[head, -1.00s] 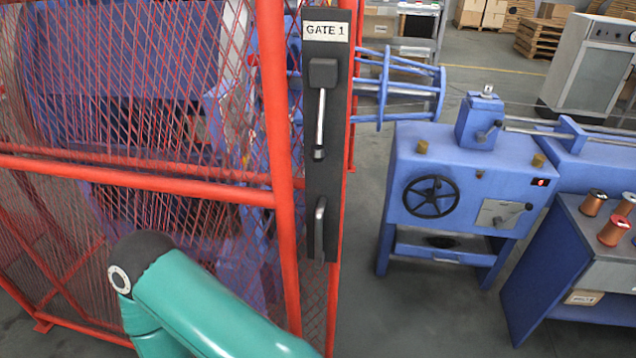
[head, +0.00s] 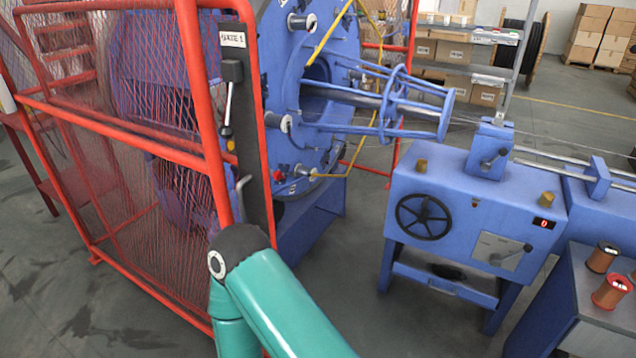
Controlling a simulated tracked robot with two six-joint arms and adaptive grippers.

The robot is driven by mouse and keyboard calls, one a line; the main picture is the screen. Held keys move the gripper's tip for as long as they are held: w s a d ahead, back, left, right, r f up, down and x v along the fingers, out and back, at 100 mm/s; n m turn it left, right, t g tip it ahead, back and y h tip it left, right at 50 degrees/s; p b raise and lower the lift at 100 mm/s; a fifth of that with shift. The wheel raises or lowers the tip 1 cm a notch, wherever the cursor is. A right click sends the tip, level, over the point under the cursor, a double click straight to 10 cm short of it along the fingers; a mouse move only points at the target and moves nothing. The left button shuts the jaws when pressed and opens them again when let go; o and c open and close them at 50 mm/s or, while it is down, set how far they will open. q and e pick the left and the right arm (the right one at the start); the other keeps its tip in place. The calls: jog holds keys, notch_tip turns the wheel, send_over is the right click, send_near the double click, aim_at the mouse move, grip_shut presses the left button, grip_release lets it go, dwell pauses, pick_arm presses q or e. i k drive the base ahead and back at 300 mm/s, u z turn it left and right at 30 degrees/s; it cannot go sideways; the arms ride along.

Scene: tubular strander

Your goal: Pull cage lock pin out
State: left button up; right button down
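The blue round cage plate (head: 345,35) stands behind the red mesh gate (head: 150,150), exposed in the gap to the right of the gate's latch plate. A small red knob (head: 281,173) shows low on the cage plate, beside a silver cylinder (head: 312,175). I cannot tell for certain whether this knob is the lock pin. The black latch plate (head: 258,165) marked GATE 1 carries a lever and a handle (head: 241,185). My teal arm rises from the bottom and bends in front of the gate. Neither gripper is in view.
Blue guide rods (head: 395,100) stick out right, toward the blue machine with a black handwheel (head: 423,217). A bench with copper spools (head: 612,291) is at the lower right. Grey floor (head: 345,265) lies between gate and machine.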

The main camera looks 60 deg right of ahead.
aim_at(277, 175)
jog(key=z, duration=0.2)
jog(key=k, duration=0.25)
jog(key=u, duration=0.65)
jog(key=i, duration=0.15)
jog(key=z, duration=2.9)
jog(key=i, duration=0.95)
jog(key=u, duration=0.2)
jog(key=k, duration=0.75)
jog(key=z, duration=0.15)
jog(key=i, duration=0.6)
